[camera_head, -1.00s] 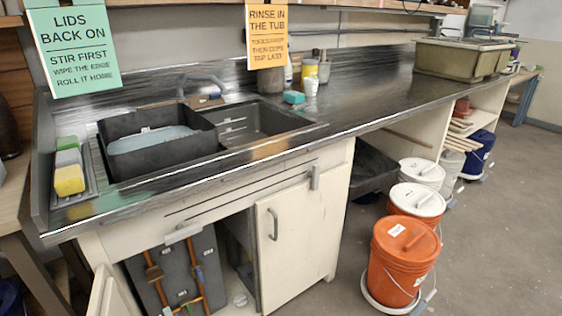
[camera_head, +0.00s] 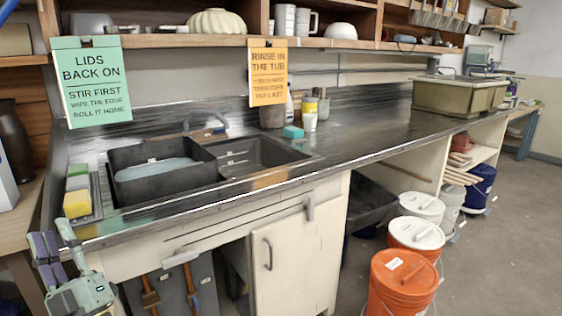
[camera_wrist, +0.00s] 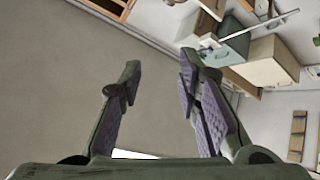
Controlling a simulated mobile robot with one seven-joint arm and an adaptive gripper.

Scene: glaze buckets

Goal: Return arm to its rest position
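My gripper (camera_head: 52,247) shows at the lower left of the head view, in front of the counter's left end. It is green-grey with purple finger pads. In the wrist view my gripper (camera_wrist: 155,90) has its two fingers spread wide apart, with nothing between them. Past the fingers are a bare grey-brown surface and, at upper right, tilted boxes and a shelf-like unit. Most of my arm is outside the head view.
The dark counter (camera_head: 370,119) holds a sink with a black tub (camera_head: 150,182) and sponges (camera_head: 77,204) at its left end. Orange buckets (camera_head: 400,284) with lids stand on the floor at right. Open floor (camera_head: 508,240) lies right of them.

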